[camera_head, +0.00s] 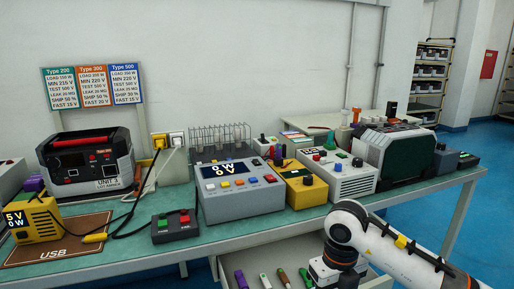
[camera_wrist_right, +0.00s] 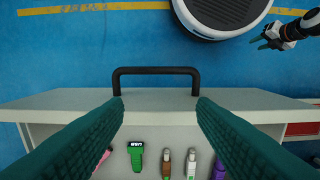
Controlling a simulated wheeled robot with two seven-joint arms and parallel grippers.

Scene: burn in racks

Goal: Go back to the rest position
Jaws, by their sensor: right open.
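My right arm (camera_head: 385,250) reaches in from the right in the head view, in front of the bench; its fingers are hidden there. In the right wrist view my right gripper (camera_wrist_right: 160,100) is open and empty, its two teal fingers spread over the front of a pulled-out drawer (camera_wrist_right: 160,133). The drawer's black handle (camera_wrist_right: 155,71) shows between and beyond the fingertips, with no visible grip on it. My left gripper (camera_wrist_right: 268,40) shows small at the upper right of the right wrist view, over the blue floor; its jaw opening is too small to judge.
The drawer holds several small tools, including a green USB piece (camera_wrist_right: 136,155). The green bench (camera_head: 130,262) carries a power unit (camera_head: 88,160), a grey meter box (camera_head: 240,190), a yellow box (camera_head: 303,190) and other instruments. Blue floor (camera_wrist_right: 90,50) is open beyond the drawer.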

